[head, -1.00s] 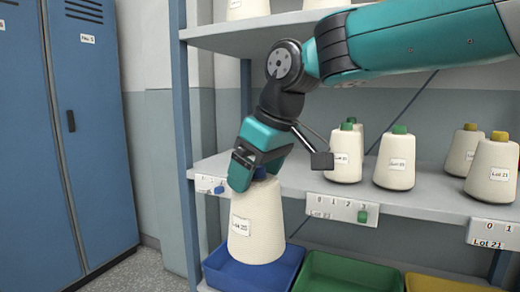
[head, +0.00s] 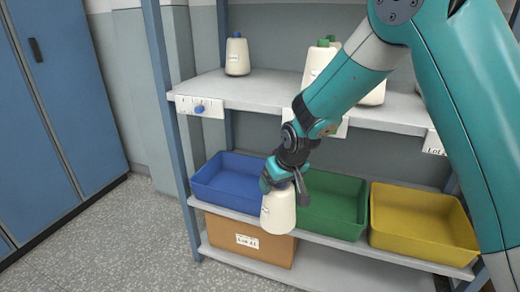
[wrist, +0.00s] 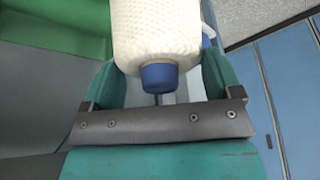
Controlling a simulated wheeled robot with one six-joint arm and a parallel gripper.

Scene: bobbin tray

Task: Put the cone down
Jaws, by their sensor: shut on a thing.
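My gripper (head: 277,184) is shut on a cream yarn cone (head: 279,212) and holds it roughly upright, wide end down. In the wrist view the cone (wrist: 170,28) sits between the two fingers, its blue tip (wrist: 160,76) towards the palm. In the head view the cone shows before the gap between the blue bin (head: 215,203) and the green bin (head: 330,222), overlapping the lower shelf's front edge. Its tip is hidden by the gripper there. Both bins look empty where their insides show.
A yellow bin (head: 415,238) stands right of the green one. A cardboard box (head: 225,230) is on the shelf below. The upper shelf (head: 215,90) holds a blue-topped cone (head: 237,58) and green-topped cones, partly behind my arm. Floor at the left is clear, beside blue lockers (head: 60,130).

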